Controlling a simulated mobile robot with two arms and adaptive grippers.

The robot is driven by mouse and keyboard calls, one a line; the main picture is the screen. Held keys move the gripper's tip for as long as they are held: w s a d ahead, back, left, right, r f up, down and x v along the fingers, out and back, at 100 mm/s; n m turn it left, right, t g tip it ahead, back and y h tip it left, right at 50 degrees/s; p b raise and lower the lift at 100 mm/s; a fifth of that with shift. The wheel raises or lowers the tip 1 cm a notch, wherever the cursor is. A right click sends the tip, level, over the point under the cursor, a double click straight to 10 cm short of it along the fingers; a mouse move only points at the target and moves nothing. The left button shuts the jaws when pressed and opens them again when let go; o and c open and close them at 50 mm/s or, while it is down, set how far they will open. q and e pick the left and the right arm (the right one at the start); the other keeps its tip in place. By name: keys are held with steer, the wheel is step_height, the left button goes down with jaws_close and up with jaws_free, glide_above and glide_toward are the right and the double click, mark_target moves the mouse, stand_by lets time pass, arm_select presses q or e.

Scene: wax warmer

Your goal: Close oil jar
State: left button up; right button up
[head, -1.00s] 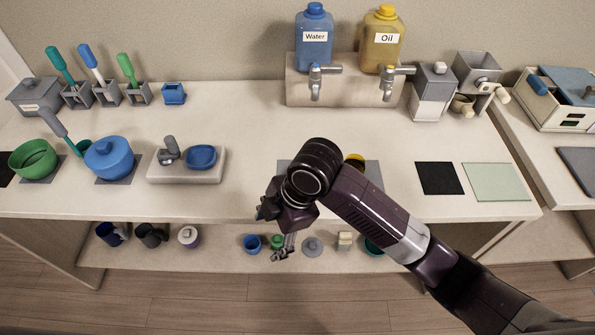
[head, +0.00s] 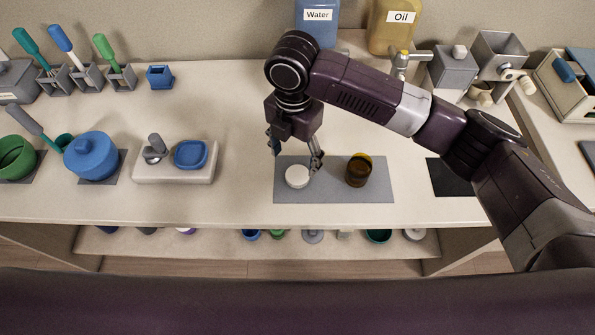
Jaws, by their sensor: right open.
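A dark amber jar (head: 359,171) stands upright on the right part of a grey mat (head: 333,193) in the head view. Its top appears uncovered. A round white lid (head: 297,177) lies on the left part of the same mat, apart from the jar. My right gripper (head: 296,160) points down above the mat, close to the white lid and left of the jar. Its fingers are spread on either side of the lid as seen from here, and it holds nothing. Its height above the lid is hard to judge. My left gripper is not in view.
A white stand with a blue dish (head: 191,154) sits left of the mat, with a blue pot (head: 91,156) beyond it. A black mat (head: 452,178) lies to the right. The yellow Oil container (head: 396,28) stands at the back.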

mark_target(297, 175)
steer(key=shift+f, duration=0.1)
steer(key=shift+w+f, duration=0.15)
steer(key=shift+f, duration=0.25)
steer(key=shift+w+f+p, duration=0.1)
steer(key=shift+f+p, duration=0.3)
steer(key=shift+f, duration=0.7)
steer(key=f+p, duration=0.1)
steer(key=f, duration=0.2)
steer(key=f+p, duration=0.1)
steer(key=shift+w+d+f+p, duration=0.15)
steer(key=shift+d+f+p, duration=0.05)
steer(key=shift+d+p, duration=0.15)
steer(key=shift+f, duration=0.2)
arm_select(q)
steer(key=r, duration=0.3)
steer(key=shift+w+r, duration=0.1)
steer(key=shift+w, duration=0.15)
arm_select(e)
steer(key=shift+a, duration=0.1)
steer(key=shift+c, duration=0.2)
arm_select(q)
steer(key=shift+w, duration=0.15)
arm_select(e)
steer(key=c, duration=0.8)
